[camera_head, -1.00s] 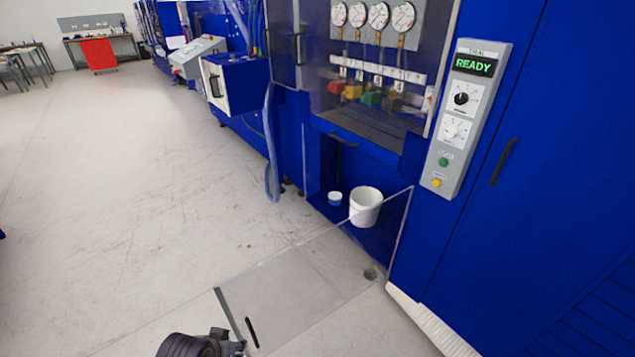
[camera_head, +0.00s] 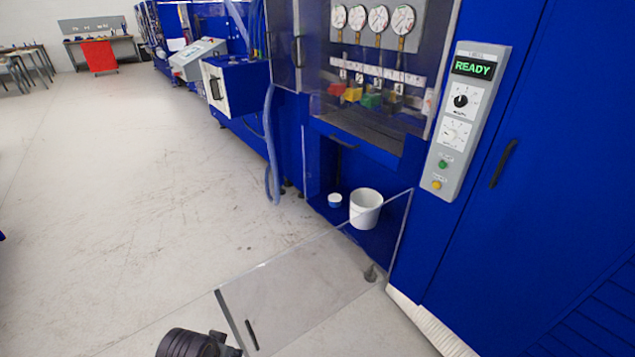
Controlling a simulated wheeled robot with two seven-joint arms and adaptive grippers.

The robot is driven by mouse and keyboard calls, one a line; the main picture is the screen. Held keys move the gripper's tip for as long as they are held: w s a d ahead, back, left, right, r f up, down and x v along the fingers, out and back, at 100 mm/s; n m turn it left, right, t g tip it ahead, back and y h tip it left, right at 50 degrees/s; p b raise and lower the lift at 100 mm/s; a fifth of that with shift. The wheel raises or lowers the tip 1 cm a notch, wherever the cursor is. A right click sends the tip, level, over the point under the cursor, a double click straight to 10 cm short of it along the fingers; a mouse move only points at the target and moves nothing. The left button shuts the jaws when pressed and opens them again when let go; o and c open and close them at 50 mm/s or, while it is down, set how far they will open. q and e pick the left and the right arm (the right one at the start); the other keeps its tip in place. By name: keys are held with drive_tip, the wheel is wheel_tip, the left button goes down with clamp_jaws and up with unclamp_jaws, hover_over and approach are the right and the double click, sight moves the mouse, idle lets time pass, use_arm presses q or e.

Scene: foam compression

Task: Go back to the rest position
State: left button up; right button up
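A dark, rounded part of one of my arms (camera_head: 195,343) shows at the bottom edge, left of centre. Neither gripper's fingertips show, so I cannot see whether they are open or shut. The blue machine stands in front of me. Its lower clear door (camera_head: 290,295) stands open, with a dark handle (camera_head: 252,334) near its left end. In the lower recess are a white bucket (camera_head: 365,209) and a small blue-and-white tub (camera_head: 335,200).
A grey control panel (camera_head: 465,120) reads READY. Several gauges (camera_head: 378,18) and coloured blocks (camera_head: 371,100) sit behind the clear upper window. A blue-white box (camera_head: 235,84) juts out at the left. The pale floor (camera_head: 120,190) on the left is clear. A red-fronted bench (camera_head: 99,55) stands far back.

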use_arm(q)
drive_tip(key=s+a+f+g+p, duration=0.1)
drive_tip(key=s+f, duration=0.1)
drive_tip(key=f, duration=1.3)
drive_tip(key=s+a+f+p, duration=0.1)
drive_tip(key=a+f, duration=0.1)
drive_tip(key=f, duration=1.3)
drive_tip(key=s+a+f, duration=0.3)
drive_tip(key=s+f, duration=0.5)
drive_tip(key=s, duration=0.2)
drive_tip(key=s+a+f+g+y, duration=0.1)
drive_tip(key=s+a+f, duration=0.3)
drive_tip(key=s+f, duration=0.4)
drive_tip(key=shift+s+a+m+p, duration=0.25)
drive_tip(key=shift+s+p, duration=0.2)
drive_tip(key=shift+s, duration=0.7)
use_arm(e)
drive_tip(key=shift+g, duration=0.3)
drive_tip(key=shift+s+d+r, duration=0.2)
drive_tip(key=shift+s+d, duration=0.1)
drive_tip(key=shift+s, duration=0.45)
drive_tip(key=shift+s+d+r, duration=0.15)
drive_tip(key=shift+s+d, duration=0.15)
drive_tip(key=shift+s, duration=0.45)
drive_tip(key=shift+s+d+r, duration=0.2)
drive_tip(key=shift+s+d, duration=0.1)
drive_tip(key=shift+s, duration=0.45)
